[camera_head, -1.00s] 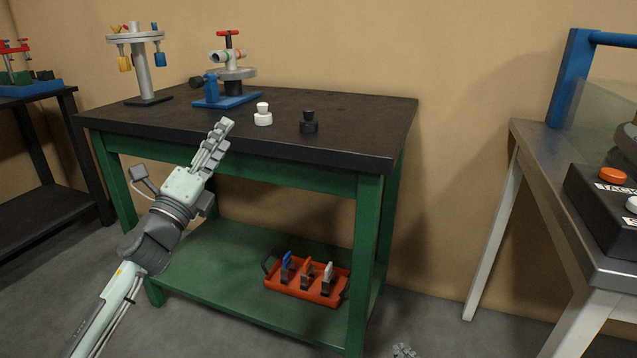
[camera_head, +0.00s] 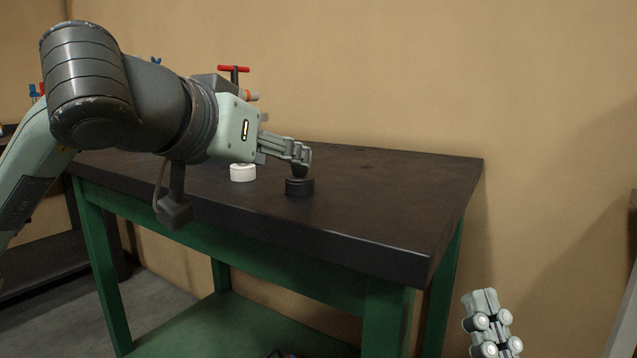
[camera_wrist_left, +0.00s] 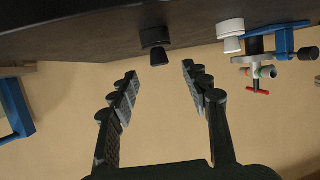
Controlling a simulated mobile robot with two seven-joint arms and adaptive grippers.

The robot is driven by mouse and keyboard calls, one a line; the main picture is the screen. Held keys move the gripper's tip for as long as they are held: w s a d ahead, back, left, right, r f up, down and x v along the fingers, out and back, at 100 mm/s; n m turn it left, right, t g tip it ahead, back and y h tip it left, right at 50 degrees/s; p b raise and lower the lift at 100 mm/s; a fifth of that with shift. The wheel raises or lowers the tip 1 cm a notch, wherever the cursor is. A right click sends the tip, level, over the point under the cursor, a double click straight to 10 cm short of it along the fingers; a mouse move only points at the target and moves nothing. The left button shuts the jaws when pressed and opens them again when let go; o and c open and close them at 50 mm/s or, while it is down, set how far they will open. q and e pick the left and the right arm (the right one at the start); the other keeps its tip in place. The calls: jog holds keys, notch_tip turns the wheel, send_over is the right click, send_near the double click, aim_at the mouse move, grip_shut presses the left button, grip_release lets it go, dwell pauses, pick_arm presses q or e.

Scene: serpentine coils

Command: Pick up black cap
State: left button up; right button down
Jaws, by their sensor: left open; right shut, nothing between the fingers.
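The black cap (camera_head: 300,188), a wide round base with a narrower knob, stands upright on the dark table top (camera_head: 390,190). It also shows upside down in the left wrist view (camera_wrist_left: 155,37). My left gripper (camera_head: 302,156) is at the cap's top, and its fingers partly hide the knob in the head view. In the left wrist view the open fingers (camera_wrist_left: 159,70) spread to either side of the knob, with the cap just beyond the tips. Contact cannot be told. My right gripper (camera_head: 487,318) is shut and empty, low at the right, off the table's front corner.
A white cap (camera_head: 243,173) stands just left of the black cap. A valve fixture with a red handle (camera_head: 233,69) is behind my left arm; its blue base (camera_wrist_left: 285,40) shows in the left wrist view. The table's right side is clear.

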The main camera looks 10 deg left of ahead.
aim_at(300, 176)
pick_arm(q)
jog(key=shift+w+a, duration=0.1)
jog(key=shift+w, duration=0.2)
jog(key=x, duration=0.7)
jog(key=shift+c, duration=0.3)
grip_shut()
